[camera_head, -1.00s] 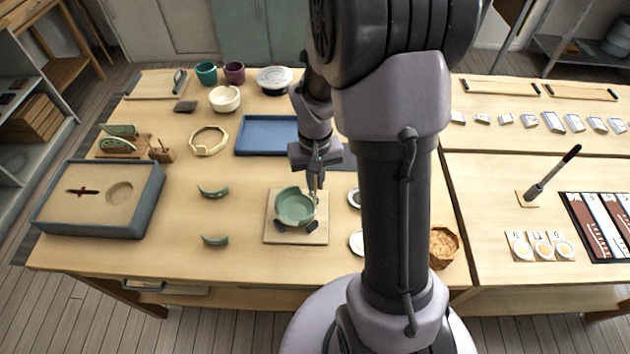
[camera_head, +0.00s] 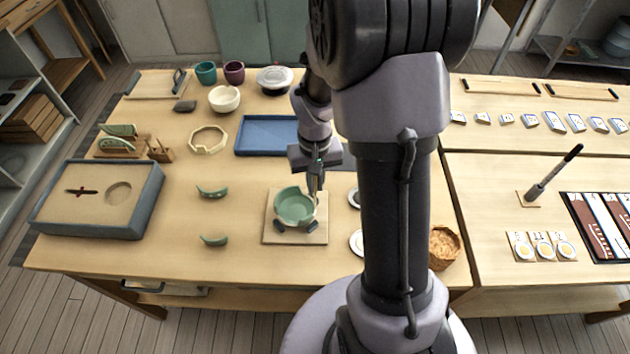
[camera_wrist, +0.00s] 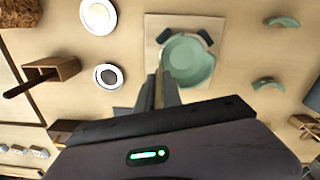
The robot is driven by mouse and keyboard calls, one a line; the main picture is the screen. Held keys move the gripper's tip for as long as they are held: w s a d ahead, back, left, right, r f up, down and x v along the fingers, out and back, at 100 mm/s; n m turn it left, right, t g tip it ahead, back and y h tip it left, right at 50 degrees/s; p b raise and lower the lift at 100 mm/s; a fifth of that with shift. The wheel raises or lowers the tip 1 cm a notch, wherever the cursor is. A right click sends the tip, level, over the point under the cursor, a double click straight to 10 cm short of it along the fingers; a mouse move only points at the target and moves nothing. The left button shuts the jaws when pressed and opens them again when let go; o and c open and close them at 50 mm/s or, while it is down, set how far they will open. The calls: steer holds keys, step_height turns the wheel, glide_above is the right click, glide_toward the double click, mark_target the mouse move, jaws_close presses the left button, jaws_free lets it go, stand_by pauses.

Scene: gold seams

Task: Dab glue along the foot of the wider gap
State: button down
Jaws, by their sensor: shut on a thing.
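A green bowl (camera_head: 293,208) with a broken rim sits on a pale square board (camera_head: 283,238); it also shows in the wrist view (camera_wrist: 190,62). Two loose green shards, one farther back (camera_head: 212,192) and one nearer (camera_head: 214,240), lie left of the board. My gripper (camera_head: 316,188) points down at the bowl's right side. In the wrist view my gripper (camera_wrist: 160,88) is shut on a thin tan tool (camera_wrist: 158,82), whose tip is close to the bowl's rim. I cannot tell whether it touches. Which rim gap is wider is unclear.
Two dark pads (camera_head: 281,226) stand against the bowl's near side. Small round dishes (camera_wrist: 106,76) lie right of the board in the head view, partly behind my arm. A blue tray (camera_head: 262,136) is behind. The table between shards and board is clear.

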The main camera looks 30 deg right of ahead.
steer(key=shift+r, duration=0.25)
steer(key=shift+w+d+r+p, duration=0.15)
steer(key=shift+w+p, duration=0.4)
steer(key=shift+w, duration=0.55)
steer(key=shift+f+b, duration=0.35)
steer(key=shift+f, duration=0.05)
stand_by(0.3)
steer(key=shift+r, duration=0.25)
steer(key=shift+w+a+r+p, duration=0.15)
steer(key=shift+w+p, duration=0.1)
steer(key=shift+w, duration=0.3)
steer(key=shift+w+a+p, duration=0.15)
steer(key=shift+w+p, duration=0.1)
steer(key=shift+w, duration=0.25)
